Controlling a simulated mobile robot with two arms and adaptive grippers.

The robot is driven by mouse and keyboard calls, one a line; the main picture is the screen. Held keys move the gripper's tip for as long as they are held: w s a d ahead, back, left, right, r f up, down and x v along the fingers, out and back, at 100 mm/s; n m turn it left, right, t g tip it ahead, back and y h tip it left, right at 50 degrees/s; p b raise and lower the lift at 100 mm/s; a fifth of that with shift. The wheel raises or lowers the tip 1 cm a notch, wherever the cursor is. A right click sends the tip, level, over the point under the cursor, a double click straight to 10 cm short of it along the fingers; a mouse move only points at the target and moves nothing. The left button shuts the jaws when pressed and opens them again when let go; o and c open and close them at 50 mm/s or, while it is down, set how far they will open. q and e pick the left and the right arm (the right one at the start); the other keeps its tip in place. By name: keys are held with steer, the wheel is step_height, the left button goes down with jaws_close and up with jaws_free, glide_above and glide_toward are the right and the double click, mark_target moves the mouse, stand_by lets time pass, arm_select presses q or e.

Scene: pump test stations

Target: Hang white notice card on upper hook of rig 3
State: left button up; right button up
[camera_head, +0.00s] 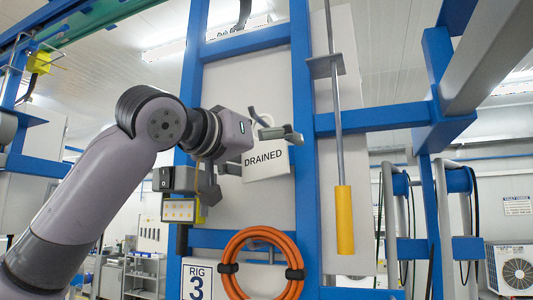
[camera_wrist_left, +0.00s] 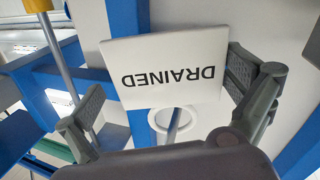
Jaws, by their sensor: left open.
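The white notice card (camera_head: 266,161), marked DRAINED, is upright against the pale panel of rig 3 (camera_head: 240,207) in the head view. In the left wrist view the card (camera_wrist_left: 165,65) appears upside down, with a white ring (camera_wrist_left: 175,120) at its top edge. A thin rod (camera_wrist_left: 174,128) shows within the ring's outline; I cannot tell for certain whether it passes through. My left gripper (camera_head: 258,148) is open at the card, its fingers spread to either side of it in the wrist view (camera_wrist_left: 168,82). The hook itself is not clear. My right gripper is out of view.
An orange hose coil (camera_head: 265,234) hangs below the card, beside the RIG 3 sign (camera_head: 197,283). A vertical rod with a yellow handle (camera_head: 344,220) stands to the right. Blue frame posts (camera_head: 303,100) flank the panel.

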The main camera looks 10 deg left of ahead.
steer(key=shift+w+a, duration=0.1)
arm_select(q)
steer(key=shift+s+a, duration=0.1)
steer(key=shift+s, duration=0.15)
steer(key=v, duration=1.1)
steer(key=shift+s, duration=0.2)
steer(key=shift+a, duration=0.1)
